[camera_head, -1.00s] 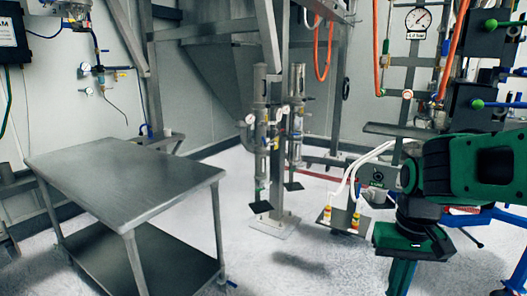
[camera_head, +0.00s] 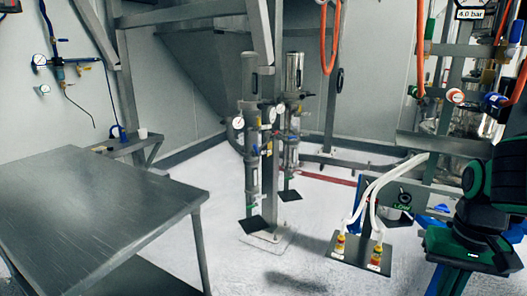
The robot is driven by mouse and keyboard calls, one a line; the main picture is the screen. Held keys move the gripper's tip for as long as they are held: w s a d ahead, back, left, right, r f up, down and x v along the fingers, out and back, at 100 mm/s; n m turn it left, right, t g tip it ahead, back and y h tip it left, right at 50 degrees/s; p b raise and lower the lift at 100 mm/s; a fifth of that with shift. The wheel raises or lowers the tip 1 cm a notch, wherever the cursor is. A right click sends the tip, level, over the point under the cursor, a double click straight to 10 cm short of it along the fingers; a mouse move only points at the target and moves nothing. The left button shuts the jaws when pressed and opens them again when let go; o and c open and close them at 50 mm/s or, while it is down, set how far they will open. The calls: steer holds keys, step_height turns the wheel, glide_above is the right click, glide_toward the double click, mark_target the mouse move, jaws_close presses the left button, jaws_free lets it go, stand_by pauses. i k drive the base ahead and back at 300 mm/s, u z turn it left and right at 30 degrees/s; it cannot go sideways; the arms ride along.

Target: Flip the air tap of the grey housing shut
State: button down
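Two upright grey cylindrical units stand on a post in the middle: the left cylinder unit (camera_head: 251,150) and the right cylinder unit (camera_head: 292,110). Both carry gauges and small coloured fittings, including a blue one and a yellow one. I cannot tell which thing is the grey housing, nor make out its air tap or how it is set. My green and black arm (camera_head: 486,205) shows at the right edge; its gripper is not in view.
A steel table (camera_head: 95,200) fills the lower left. A wall regulator with gauge (camera_head: 58,65) hangs at the upper left. A plate with two yellow-red fittings and white hoses (camera_head: 350,262) is low right. Pale floor (camera_head: 225,225) is open between table and post.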

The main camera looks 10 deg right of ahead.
mark_target(255, 146)
steer(key=u, duration=0.4)
steer(key=i, duration=1.05)
steer(key=u, duration=0.65)
